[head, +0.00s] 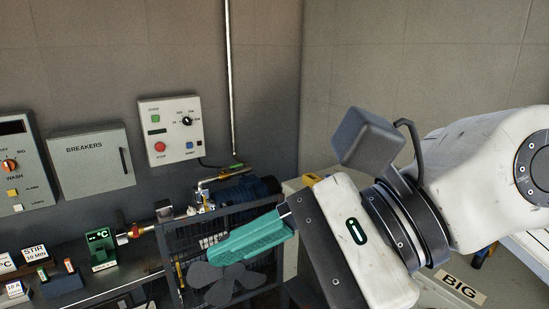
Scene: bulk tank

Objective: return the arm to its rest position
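My arm reaches in from the right edge, with its white and black wrist at the right of the head view. My gripper (212,255) points down and to the left, with teal fingers. The fingers overlap from this side, so I cannot tell whether they are apart or together. No held object shows. The gripper appears in front of a dark frame (172,263) holding a fan (217,284) and a blue motor (246,192); the distance between them is unclear.
A breaker box (92,162) and a control panel (171,130) hang on the back wall. A wash panel (15,165) is at the far left. Small items and a green display (101,249) stand on the bench at lower left. A "BIG" label (460,287) is at lower right.

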